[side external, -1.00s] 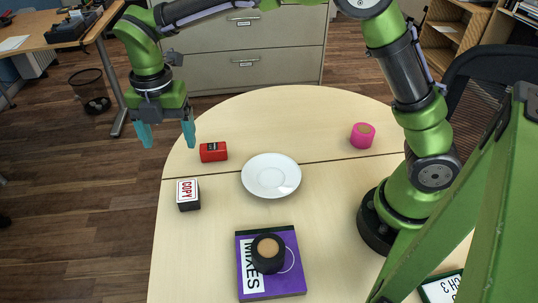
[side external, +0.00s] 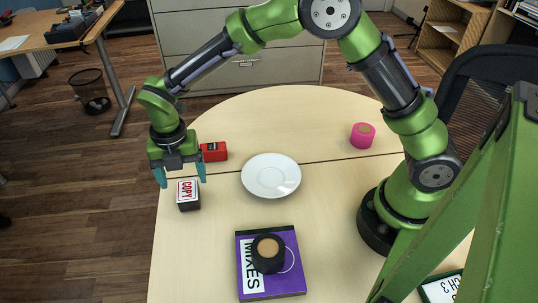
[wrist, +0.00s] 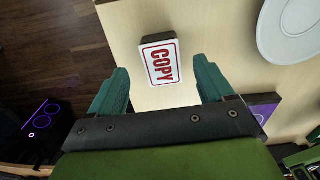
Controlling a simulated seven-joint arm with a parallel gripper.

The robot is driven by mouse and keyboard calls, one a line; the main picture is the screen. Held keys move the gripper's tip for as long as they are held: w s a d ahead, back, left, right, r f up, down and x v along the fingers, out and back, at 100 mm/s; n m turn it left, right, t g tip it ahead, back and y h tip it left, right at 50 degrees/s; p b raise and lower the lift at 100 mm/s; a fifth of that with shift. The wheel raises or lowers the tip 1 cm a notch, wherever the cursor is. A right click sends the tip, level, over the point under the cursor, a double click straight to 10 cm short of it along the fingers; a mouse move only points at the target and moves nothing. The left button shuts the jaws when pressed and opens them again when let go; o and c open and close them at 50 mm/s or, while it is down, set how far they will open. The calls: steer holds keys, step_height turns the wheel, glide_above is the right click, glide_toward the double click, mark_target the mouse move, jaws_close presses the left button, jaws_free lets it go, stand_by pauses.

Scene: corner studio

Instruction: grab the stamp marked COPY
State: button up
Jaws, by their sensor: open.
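The stamp marked COPY (side external: 188,194) is a small black block with a white top and red lettering, near the left edge of the round table (side external: 215,250). In the wrist view the COPY stamp (wrist: 161,60) lies ahead of the fingers, roughly midway between them. My gripper (side external: 181,178) is open and empty, just above and behind the stamp in the side view. Its teal fingers (wrist: 163,88) stand apart on either side in the wrist view, and neither visibly touches the stamp.
A red block (side external: 214,151) lies close behind my gripper. A white plate (side external: 271,175) is to the right, also in the wrist view (wrist: 292,28). A purple book (side external: 270,278) bears a black roll (side external: 268,252). A pink roll (side external: 362,135) stands farther right.

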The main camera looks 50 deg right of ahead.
mark_target(187, 189)
steer(key=f, duration=0.5)
steer(key=shift+s+a, duration=0.15)
steer(key=shift+s, duration=0.2)
steer(key=c, duration=1)
steer(key=shift+c, duration=0.3)
steer(key=shift+r, duration=0.1)
